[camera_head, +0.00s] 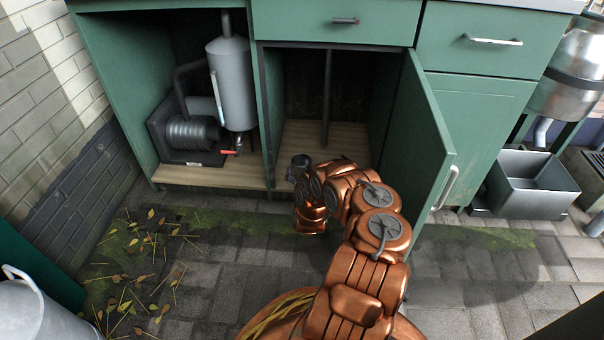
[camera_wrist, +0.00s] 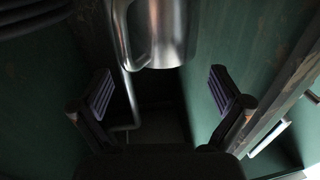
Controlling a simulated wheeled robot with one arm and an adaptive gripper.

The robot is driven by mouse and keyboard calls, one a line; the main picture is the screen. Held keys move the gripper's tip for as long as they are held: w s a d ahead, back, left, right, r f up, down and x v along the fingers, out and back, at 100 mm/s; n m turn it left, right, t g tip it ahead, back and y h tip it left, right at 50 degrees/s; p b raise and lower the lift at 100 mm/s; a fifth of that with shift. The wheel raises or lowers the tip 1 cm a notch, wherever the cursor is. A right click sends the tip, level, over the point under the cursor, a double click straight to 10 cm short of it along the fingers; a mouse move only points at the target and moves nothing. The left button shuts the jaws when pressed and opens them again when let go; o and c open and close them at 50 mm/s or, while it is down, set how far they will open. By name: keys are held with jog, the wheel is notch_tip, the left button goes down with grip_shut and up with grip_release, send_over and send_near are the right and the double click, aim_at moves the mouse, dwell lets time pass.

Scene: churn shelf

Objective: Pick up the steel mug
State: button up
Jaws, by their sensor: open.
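The steel mug (camera_wrist: 168,36) is a shiny metal cylinder at the top middle of the wrist view, partly cut off by the top edge. Its loop handle (camera_wrist: 121,36) is on its left side. My gripper (camera_wrist: 163,92) is open and empty, with one dark, ridged finger pad on each side. The mug appears higher in the picture than the fingertips and roughly centred between them, apart from both. In the head view my arm reaches to the front of the open middle cabinet; I cannot make out the mug there.
The middle cabinet has a pale wooden floor (camera_head: 350,135) and an open green door (camera_head: 425,140) on its right. A grey tank (camera_head: 232,85) and a coil stand in the left compartment. A metal sink (camera_head: 535,180) stands at the right, a bucket (camera_head: 30,312) at lower left.

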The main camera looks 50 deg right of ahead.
aim_at(301, 161)
jog(key=shift+w+d+f+b, duration=0.25)
jog(key=shift+w+d+b, duration=0.2)
jog(key=shift+w+b, duration=0.15)
jog(key=b+x, duration=0.2)
jog(key=shift+w+d+f, duration=0.1)
jog(key=shift+w+d, duration=0.15)
jog(key=shift+w+d+b, duration=0.35)
jog(key=shift+w+b, duration=0.05)
jog(key=shift+w, duration=0.05)
jog(key=shift+c, duration=0.2)
jog(key=c, duration=1.1)
jog(key=shift+r, duration=0.25)
